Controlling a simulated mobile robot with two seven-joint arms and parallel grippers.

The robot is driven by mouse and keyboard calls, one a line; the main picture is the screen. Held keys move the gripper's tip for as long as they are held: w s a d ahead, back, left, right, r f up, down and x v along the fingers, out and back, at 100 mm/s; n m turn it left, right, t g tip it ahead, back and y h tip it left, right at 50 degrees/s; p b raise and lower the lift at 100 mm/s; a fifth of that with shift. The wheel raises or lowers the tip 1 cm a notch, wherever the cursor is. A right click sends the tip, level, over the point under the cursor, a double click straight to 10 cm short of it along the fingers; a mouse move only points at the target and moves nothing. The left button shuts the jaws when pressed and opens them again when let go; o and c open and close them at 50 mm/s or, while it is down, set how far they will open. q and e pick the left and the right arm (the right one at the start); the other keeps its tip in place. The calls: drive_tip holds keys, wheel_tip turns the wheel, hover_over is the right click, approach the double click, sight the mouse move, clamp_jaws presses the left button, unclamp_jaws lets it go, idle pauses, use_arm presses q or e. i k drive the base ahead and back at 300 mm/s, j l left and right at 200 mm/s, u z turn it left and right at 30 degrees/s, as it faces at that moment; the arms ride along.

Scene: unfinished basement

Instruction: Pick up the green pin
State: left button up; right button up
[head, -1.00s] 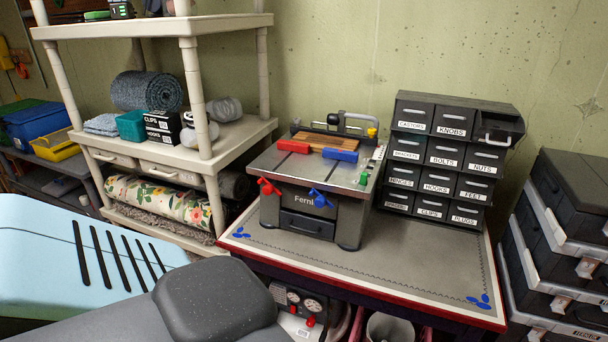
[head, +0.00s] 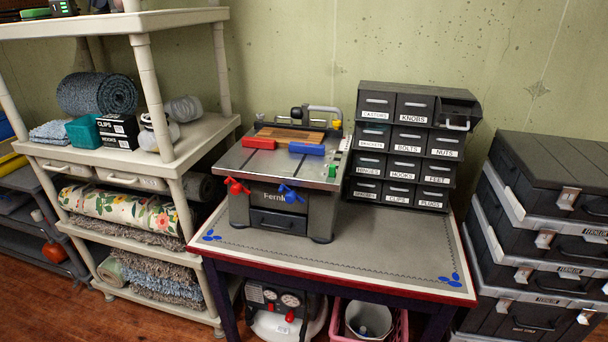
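A small green pin (head: 332,171) stands at the right front edge of the grey metal top of a bench tool (head: 245,162). The tool has a dark grey body with a drawer and sits on a workbench. A red block (head: 259,143) and a blue block (head: 306,149) lie on the tool's top, near a wooden board. A red knob (head: 237,187) and a blue knob (head: 290,194) are on its front. Neither of my grippers is in the head view.
Stacked dark cases (head: 545,235) are at the right. A cream shelf unit (head: 205,140) is at the left. The bench's front right area is bare.

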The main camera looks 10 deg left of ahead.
sight(332, 168)
drive_tip(key=i+l, duration=0.15)
drive_tip(key=l, duration=0.2)
drive_tip(key=i+l, duration=0.15)
drive_tip(key=l, duration=0.2)
drive_tip(key=i+l, duration=0.15)
drive_tip(key=l, duration=0.2)
drive_tip(key=i+l+z, duration=0.1)
drive_tip(key=l, duration=0.25)
drive_tip(key=i+l, duration=0.2)
drive_tip(key=l, duration=0.15)
